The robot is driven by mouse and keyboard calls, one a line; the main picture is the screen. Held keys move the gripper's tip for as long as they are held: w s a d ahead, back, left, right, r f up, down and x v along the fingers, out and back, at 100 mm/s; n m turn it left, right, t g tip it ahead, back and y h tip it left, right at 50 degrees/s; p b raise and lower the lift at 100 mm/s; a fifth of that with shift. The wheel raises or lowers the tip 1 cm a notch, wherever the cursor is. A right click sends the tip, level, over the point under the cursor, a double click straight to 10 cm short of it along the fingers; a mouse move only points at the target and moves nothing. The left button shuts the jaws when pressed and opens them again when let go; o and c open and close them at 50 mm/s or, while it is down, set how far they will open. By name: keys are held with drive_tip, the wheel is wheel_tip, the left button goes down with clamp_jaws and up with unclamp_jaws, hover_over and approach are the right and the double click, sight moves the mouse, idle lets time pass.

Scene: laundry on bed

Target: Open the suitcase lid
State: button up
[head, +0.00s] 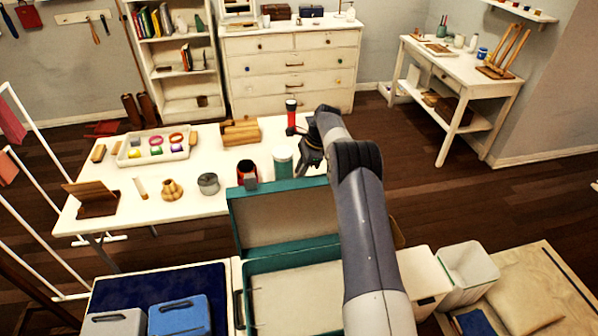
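The teal suitcase stands low in the middle of the head view, with its base (252,306) showing a pale, empty-looking inside. Its lid (285,221) is up, standing roughly upright at the far side of the base, with its beige lining facing me. My gripper (309,158) is dark and small in the view, beyond and above the lid's top edge near its right end. I cannot tell whether it touches the lid or whether its fingers are open. My arm hides the right part of the lid and base.
Behind the lid is a white table (125,205) holding a red-and-black cup (247,171), a teal-and-white jar (281,163), a grey tin (208,184) and a tray (155,146). A white bin (468,268) stands right.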

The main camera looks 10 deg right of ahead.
drive_tip(key=shift+x, duration=0.75)
drive_tip(key=shift+c, duration=0.6)
clamp_jaws()
